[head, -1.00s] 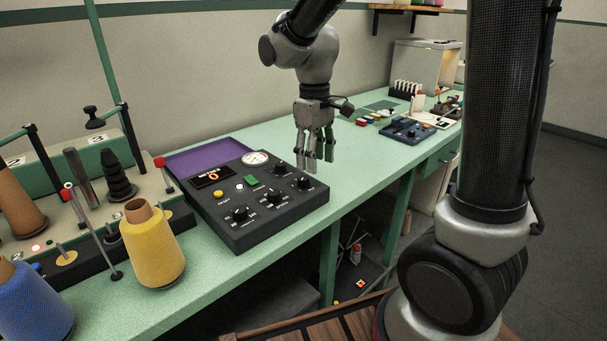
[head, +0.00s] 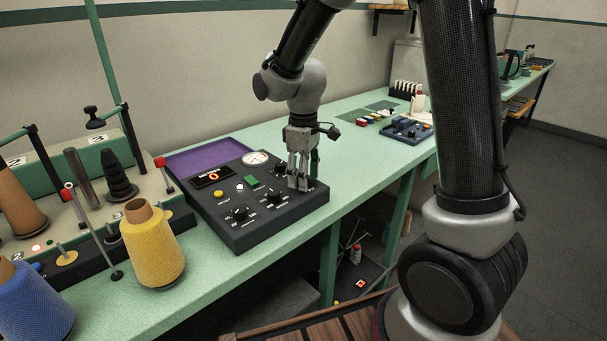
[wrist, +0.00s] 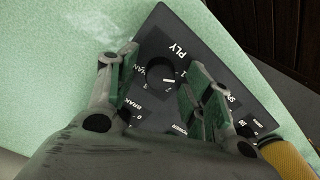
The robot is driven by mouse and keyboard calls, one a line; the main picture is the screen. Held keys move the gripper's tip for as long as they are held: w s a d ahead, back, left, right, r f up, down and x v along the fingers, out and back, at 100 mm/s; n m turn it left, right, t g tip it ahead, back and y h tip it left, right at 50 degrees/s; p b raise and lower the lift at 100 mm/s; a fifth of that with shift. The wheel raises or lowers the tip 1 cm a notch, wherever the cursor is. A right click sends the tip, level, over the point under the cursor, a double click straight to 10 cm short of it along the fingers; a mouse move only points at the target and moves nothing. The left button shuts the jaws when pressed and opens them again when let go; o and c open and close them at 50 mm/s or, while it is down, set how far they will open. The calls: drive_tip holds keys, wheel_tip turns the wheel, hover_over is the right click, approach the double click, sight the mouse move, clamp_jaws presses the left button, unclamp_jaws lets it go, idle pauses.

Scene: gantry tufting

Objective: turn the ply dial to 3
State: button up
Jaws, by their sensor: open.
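The ply dial (wrist: 160,75) is a round black knob on the dark control panel (wrist: 215,65), beside the white word PLY. In the wrist view it sits between the two fingers of my gripper (wrist: 162,63), which are apart. A pale mark shows at the knob's lower right edge; I cannot tell which number it points to. In the head view my gripper (head: 299,185) is low over the right end of the panel (head: 240,237) and hides this dial. I cannot tell whether the fingers touch it.
A yellow yarn cone (head: 152,250) stands left.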

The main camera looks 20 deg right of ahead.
drive_tip(key=c, duration=1.1)
drive_tip(key=shift+o, duration=0.2)
